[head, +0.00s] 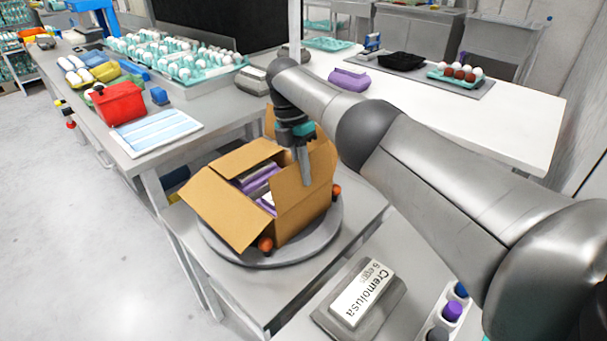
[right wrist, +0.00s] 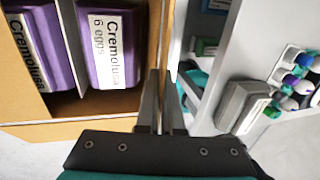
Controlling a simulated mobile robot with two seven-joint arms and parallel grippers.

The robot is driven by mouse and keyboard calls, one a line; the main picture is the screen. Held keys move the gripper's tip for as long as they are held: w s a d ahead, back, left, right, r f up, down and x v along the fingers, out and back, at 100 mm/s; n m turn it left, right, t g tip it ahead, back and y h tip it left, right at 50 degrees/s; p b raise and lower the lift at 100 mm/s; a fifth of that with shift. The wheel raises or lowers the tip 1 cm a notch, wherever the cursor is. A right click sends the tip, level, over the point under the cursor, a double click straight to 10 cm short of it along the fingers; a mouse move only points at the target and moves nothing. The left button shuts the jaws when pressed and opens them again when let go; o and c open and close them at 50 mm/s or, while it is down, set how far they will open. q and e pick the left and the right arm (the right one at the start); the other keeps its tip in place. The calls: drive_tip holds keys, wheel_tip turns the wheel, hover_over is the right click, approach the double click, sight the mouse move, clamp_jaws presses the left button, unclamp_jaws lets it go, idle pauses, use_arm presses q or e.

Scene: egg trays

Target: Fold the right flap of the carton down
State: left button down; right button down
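The open cardboard carton (head: 290,222) stands on a round grey turntable (head: 225,247). Purple egg boxes (head: 258,180) lie inside it; two with "Cremolusa" labels also show in the right wrist view (right wrist: 118,88). The carton's right flap (head: 288,194) stands up, and a wide flap (head: 222,208) slopes outward at the left. My right gripper (head: 305,180) points down at the right flap, its fingers overlapping it in the head view. In the right wrist view its fingers (right wrist: 162,85) are close together beside the carton wall; whether they touch the flap is unclear. My left gripper is out of view.
Orange knobs (head: 265,244) sit at the turntable's rim. A grey labelled egg box (head: 362,295) lies at the front right. A red bin (head: 118,104) and egg trays (head: 180,62) stand on the left table. The white table (head: 500,120) behind my right arm is mostly clear.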

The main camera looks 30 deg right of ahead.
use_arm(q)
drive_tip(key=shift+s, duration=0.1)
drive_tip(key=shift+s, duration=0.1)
use_arm(e)
drive_tip(key=c, duration=1.1)
unclamp_jaws()
drive_tip(key=shift+o, duration=0.2)
